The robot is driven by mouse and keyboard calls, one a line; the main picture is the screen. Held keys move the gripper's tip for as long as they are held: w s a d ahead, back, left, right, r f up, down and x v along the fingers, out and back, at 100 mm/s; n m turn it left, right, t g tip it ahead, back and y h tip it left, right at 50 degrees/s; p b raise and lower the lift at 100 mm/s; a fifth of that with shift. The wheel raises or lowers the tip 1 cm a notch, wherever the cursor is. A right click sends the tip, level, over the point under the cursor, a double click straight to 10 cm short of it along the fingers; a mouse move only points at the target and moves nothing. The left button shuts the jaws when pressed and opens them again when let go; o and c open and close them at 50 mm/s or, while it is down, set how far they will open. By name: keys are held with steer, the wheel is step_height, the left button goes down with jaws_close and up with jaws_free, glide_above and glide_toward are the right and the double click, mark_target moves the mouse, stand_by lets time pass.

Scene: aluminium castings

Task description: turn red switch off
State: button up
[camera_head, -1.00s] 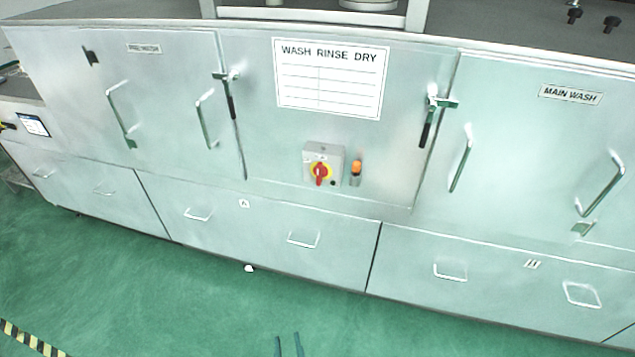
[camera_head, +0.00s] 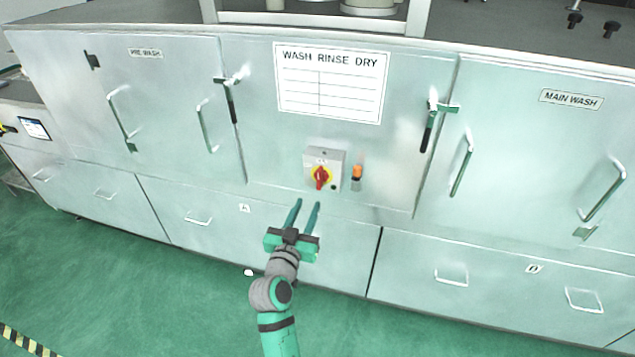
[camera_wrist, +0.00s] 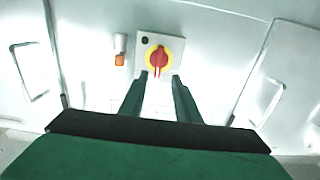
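The red switch (camera_head: 320,177) is a rotary knob on a yellow disc, set on a grey box (camera_head: 338,158) on the front of the washing machine. Its handle points roughly down in the head view. The switch also shows in the wrist view (camera_wrist: 158,57), beyond the fingertips. My gripper (camera_head: 307,202) is below and slightly left of the switch in the head view. Its two green fingers are apart with nothing between them. In the wrist view the fingertips (camera_wrist: 159,78) appear just short of the knob, and I see no contact.
An orange-topped indicator (camera_head: 357,172) sits right of the switch box. Door latches (camera_head: 431,125) and handles (camera_head: 461,165) stick out from the panels on both sides. Drawer handles (camera_head: 198,219) lie lower. The green floor (camera_head: 150,300) in front is mostly clear.

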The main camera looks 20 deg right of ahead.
mark_target(318, 180)
steer(key=x, duration=1.1)
steer(key=shift+d+r, duration=0.2)
steer(key=shift+r, duration=0.2)
steer(key=shift+c, duration=0.6)
jaws_close()
